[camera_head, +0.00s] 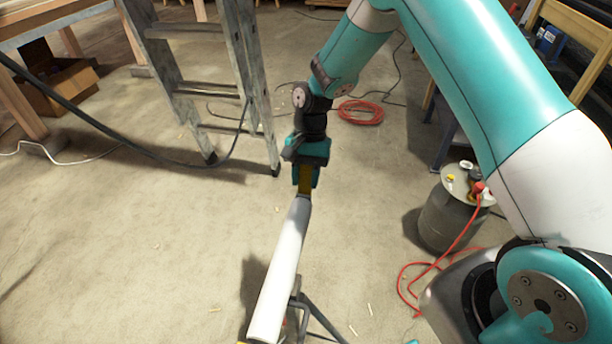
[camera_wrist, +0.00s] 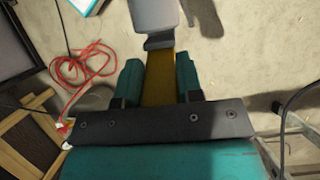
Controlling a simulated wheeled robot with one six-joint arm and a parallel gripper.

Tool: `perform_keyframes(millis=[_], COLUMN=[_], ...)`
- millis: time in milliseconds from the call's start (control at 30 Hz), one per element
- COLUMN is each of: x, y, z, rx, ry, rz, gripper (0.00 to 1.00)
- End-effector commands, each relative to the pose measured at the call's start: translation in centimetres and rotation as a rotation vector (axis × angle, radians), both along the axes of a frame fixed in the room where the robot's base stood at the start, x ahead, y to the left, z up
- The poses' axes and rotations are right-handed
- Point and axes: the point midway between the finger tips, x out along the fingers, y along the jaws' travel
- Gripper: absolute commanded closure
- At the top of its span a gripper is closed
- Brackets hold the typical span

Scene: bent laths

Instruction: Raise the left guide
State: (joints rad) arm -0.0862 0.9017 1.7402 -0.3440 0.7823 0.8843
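My gripper (camera_head: 306,183) is in the middle of the head view, pointing down. In the wrist view its two teal fingers (camera_wrist: 160,85) lie against both sides of a flat yellow-brown strip (camera_wrist: 160,78), shut on it. The strip also shows in the head view (camera_head: 305,180). It meets the upper end of a long white bar (camera_head: 280,270), with a dark grey piece (camera_wrist: 159,41) at the joint. No label shows which part is the left guide.
A grey metal stand (camera_head: 302,310) is beside the bar's lower part. A stepladder (camera_head: 215,80) stands at left, with a dark cable crossing before it. At right are a grey drum (camera_head: 448,215) and a red hose (camera_head: 410,285). A red coil (camera_head: 360,112) lies behind. Floor at left is clear.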

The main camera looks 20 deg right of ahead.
Motion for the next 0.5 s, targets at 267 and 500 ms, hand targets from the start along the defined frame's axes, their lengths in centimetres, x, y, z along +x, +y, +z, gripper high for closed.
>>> perform_keyframes(millis=[267, 500], x=[-0.3, -1.1], y=[0.3, 0.8], z=[0.3, 0.3], rx=[-0.026, -0.140], ry=[-0.040, -0.208], rz=[0.002, 0.004], gripper=[1.00, 1.00])
